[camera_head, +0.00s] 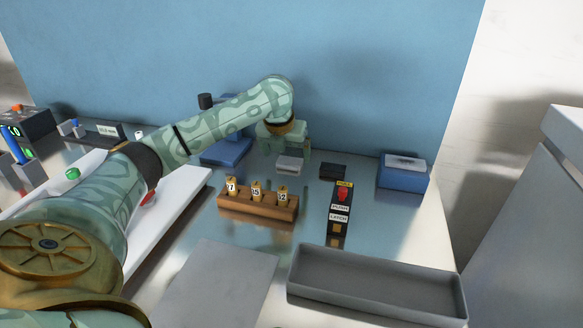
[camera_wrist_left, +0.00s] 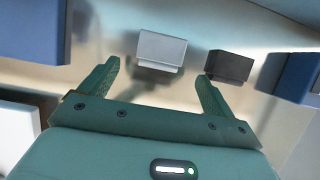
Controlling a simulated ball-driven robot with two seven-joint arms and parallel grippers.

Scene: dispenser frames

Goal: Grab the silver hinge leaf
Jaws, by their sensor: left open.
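A small silver-grey block, which looks like the silver hinge leaf (camera_head: 289,163), lies on the shiny table near the blue back wall. In the left wrist view the silver leaf (camera_wrist_left: 161,48) shows just beyond the fingertips, roughly centred between them. My left gripper (camera_head: 284,147) is open and empty, close behind and above the leaf in the head view. In the left wrist view both fingers of my left gripper (camera_wrist_left: 156,72) are spread, with a gap between them and the leaf. I see no contact. My right gripper is not in view.
A black block (camera_head: 333,171) lies right of the leaf; it also shows in the left wrist view (camera_wrist_left: 229,66). Blue boxes stand left (camera_head: 226,151) and right (camera_head: 403,178). A wooden rack (camera_head: 258,206) with numbered tags, a latch panel (camera_head: 340,212) and a grey tray (camera_head: 376,284) are nearer.

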